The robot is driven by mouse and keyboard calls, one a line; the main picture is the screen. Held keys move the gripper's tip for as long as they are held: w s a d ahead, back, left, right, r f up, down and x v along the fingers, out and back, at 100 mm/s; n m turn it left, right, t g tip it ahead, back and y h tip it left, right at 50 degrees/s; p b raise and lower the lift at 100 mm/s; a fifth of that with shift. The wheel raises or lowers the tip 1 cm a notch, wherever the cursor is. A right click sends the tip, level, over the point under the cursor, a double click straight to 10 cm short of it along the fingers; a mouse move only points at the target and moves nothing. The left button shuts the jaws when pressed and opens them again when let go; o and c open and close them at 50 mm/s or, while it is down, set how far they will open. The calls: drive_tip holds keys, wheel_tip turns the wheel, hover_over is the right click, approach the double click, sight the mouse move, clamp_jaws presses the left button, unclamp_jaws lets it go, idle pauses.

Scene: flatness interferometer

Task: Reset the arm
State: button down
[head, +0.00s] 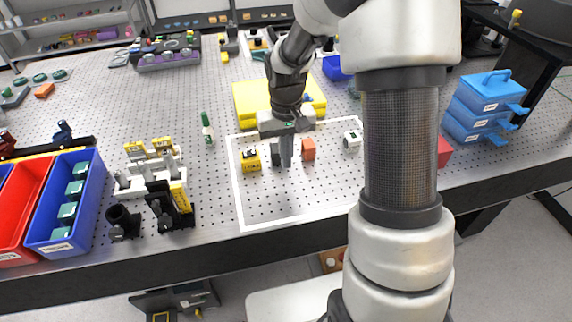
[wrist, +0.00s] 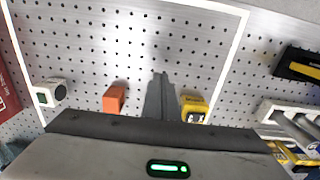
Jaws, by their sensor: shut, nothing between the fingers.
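My gripper (head: 285,152) points down over the perforated table, inside the white-outlined rectangle (head: 240,204). Its fingers are together with nothing between them; they also show in the wrist view (wrist: 160,82). In the head view a yellow block (head: 250,160) is to the left of the fingers and an orange block (head: 308,149) is to the right, both apart from them. In the wrist view the orange block (wrist: 114,98) is to the left and the yellow block (wrist: 194,108) is to the right. How high the fingertips are above the table is hard to tell.
A yellow case (head: 252,97) stands behind my gripper. Black and white fixtures (head: 168,207) and a blue bin (head: 88,226) are at the left. Blue stacked trays (head: 483,105) are at the right. The outline's front part is clear.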

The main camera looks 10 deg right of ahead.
wheel_tip(320, 180, up, 7)
drive_tip(key=shift+w+f, duration=0.2)
drive_tip(key=shift+w, duration=0.05)
drive_tip(key=s+r+t+p, duration=0.3)
drive_tip(key=s+r+t, duration=0.2)
drive_tip(key=s+r, duration=1.3)
drive_tip(key=shift+s+r+t+p, duration=0.3)
drive_tip(key=shift+s+p, duration=0.1)
drive_tip(key=shift+s, duration=0.75)
